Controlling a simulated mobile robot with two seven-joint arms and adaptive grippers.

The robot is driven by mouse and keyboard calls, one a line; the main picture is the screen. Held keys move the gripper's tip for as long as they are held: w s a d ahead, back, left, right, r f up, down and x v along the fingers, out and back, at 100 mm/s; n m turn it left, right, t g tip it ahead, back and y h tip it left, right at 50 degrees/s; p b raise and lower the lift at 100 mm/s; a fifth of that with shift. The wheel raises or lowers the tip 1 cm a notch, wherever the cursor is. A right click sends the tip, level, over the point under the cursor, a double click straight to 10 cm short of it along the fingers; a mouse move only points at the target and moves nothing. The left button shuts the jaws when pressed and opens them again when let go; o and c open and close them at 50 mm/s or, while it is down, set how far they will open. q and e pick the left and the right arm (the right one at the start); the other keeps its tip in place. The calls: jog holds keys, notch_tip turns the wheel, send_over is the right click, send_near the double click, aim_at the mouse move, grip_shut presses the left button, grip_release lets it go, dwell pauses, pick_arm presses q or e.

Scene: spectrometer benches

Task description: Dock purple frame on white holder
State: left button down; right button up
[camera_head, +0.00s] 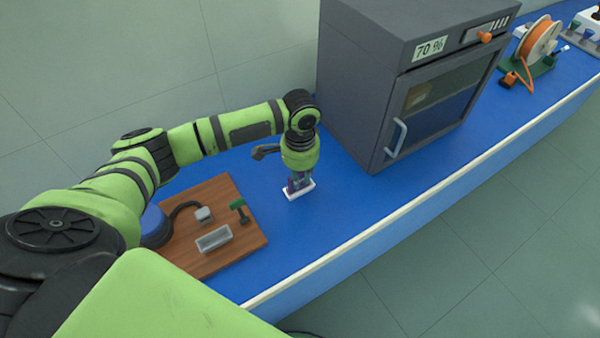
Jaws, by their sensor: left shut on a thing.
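The white holder (299,193) is a small white block on the blue bench top, between the wooden board and the dark cabinet. The purple frame (292,185) shows as a small purple patch just above the holder. My left gripper (298,177) points down over the holder and is shut on the purple frame. The gripper and wrist hide most of the frame. I cannot tell whether the frame is seated on the holder or just above it. My right gripper is not in view.
A wooden board (255,240) with a grey tray (213,239) and a green-topped fixture (238,206) lies left of the holder. A large dark cabinet (350,110) marked 70 % stands to the right. The bench's front strip is clear. An orange spool (541,40) stands far right.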

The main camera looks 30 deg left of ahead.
aim_at(300, 175)
pick_arm(q)
jog(key=shift+f, duration=0.55)
dwell(0.4)
jog(key=c, duration=1.4)
grip_release()
notch_tip(300, 175, up, 6)
jog(key=p, duration=0.6)
notch_tip(300, 175, up, 2)
jog(key=p, duration=0.2)
jog(key=shift+r+p, duration=0.25)
jog(key=shift+p, duration=0.15)
jog(key=shift+r, duration=1.2)
